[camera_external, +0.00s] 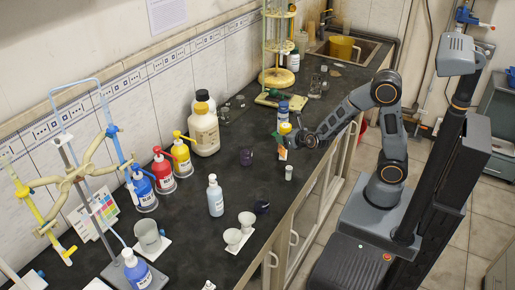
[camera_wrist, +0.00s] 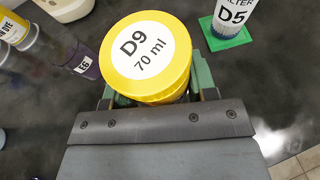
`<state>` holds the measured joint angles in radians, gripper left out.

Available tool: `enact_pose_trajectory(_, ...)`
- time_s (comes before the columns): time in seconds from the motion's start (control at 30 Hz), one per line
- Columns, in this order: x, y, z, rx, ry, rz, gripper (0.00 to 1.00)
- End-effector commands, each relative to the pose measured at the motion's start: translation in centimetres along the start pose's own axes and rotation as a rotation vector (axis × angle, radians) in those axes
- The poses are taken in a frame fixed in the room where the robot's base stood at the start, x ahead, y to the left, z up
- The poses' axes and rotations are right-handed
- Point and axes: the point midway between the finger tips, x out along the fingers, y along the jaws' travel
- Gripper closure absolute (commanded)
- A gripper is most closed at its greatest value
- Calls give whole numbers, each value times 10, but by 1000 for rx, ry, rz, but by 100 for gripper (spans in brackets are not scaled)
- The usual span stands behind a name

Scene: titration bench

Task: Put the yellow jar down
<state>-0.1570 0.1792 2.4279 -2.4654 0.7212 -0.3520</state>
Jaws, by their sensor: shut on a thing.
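The yellow jar, labelled D9 70 ml on its lid (camera_wrist: 146,58), is between the green fingers of my gripper (camera_wrist: 150,92) in the wrist view. My gripper is shut on it, and the jar appears upright. In the external view my gripper (camera_external: 286,141) is over the bench near its front edge, with the small yellow jar (camera_external: 285,128) partly hidden by the fingers. The jar's base is hidden, so I cannot tell whether it touches the bench.
A bottle labelled D5 (camera_wrist: 234,18) stands on a green pad to the right. A purple jar labelled E6 (camera_wrist: 85,66) is close on the left.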

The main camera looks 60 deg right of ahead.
Motion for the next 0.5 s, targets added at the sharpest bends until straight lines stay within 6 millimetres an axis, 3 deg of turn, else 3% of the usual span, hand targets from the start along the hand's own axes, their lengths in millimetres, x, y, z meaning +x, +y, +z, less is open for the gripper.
enact_pose_trajectory(0.5, -3, 6, -1, -9, 2, 13, 73)
